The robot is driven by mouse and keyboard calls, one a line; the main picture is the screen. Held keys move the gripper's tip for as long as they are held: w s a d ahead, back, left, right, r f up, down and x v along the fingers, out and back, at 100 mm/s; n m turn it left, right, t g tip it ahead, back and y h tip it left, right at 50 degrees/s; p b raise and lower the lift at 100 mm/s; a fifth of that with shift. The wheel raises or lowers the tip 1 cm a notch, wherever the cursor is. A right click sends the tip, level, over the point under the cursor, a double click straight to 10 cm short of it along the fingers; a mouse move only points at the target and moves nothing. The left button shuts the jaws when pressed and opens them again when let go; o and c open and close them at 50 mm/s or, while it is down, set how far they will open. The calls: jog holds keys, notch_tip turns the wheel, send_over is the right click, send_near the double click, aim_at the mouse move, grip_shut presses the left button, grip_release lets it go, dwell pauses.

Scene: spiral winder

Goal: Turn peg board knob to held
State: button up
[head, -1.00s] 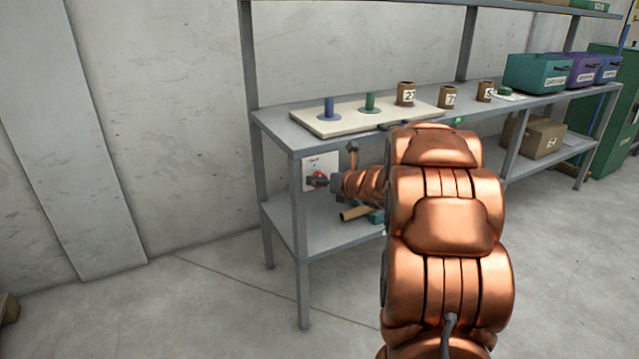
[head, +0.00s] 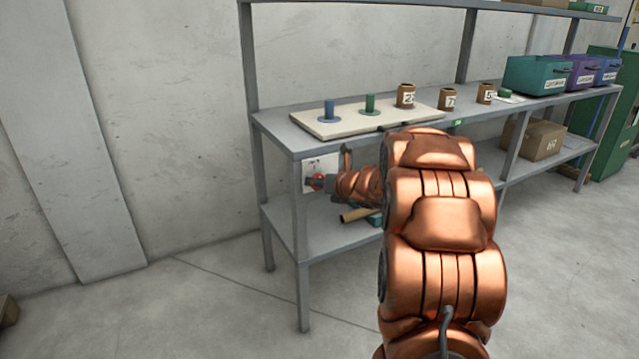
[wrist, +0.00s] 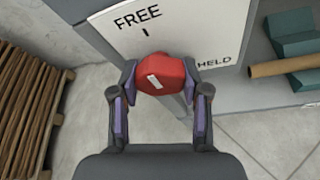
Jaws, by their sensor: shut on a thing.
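The red knob (wrist: 163,75) sits on a white plate (wrist: 190,38) marked FREE and HELD in the wrist view. Its white pointer line is tilted, its upper end leaning left, and does not line up with the HELD mark at right. My gripper (wrist: 160,80) is shut on the knob, one finger at each side. The peg board (head: 350,118) lies on the bench with a blue peg (head: 329,110) and a green peg (head: 370,104).
Brown cores (head: 406,95) stand on the bench, with teal and purple bins (head: 538,75) farther right. A tan tube (wrist: 285,65) and teal blocks (wrist: 292,35) lie on the lower shelf. A bench leg (head: 302,250) stands near my gripper.

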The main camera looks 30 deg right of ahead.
jog(key=c, duration=0.4)
jog(key=shift+o, duration=0.2)
jog(key=m+y+p, duration=0.2)
jog(key=m+p, duration=0.1)
jog(key=m, duration=0.1)
jog(key=shift+t+y, duration=0.3)
jog(key=m+y+p, duration=0.1)
jog(key=m, duration=0.1)
jog(key=m+t+y, duration=0.1)
jog(key=m, duration=0.1)
jog(key=shift+f+t+p, duration=0.1)
jog(key=shift+t+p, duration=0.2)
jog(key=shift+p, duration=0.05)
jog(key=m+t, duration=0.1)
jog(key=m, duration=0.2)
jog(key=m+t+p, duration=0.1)
jog(key=m, duration=0.2)
jog(key=shift+y, duration=0.3)
jog(key=m+t+p, duration=0.1)
jog(key=m, duration=0.2)
jog(key=m+t+h, duration=0.1)
jog(key=m, duration=0.3)
jog(key=shift+t+h+p, duration=0.3)
jog(key=shift+t+p, duration=0.05)
jog(key=shift+t, duration=0.05)
jog(key=shift+m, duration=0.4)
jog(key=o, duration=1.1)
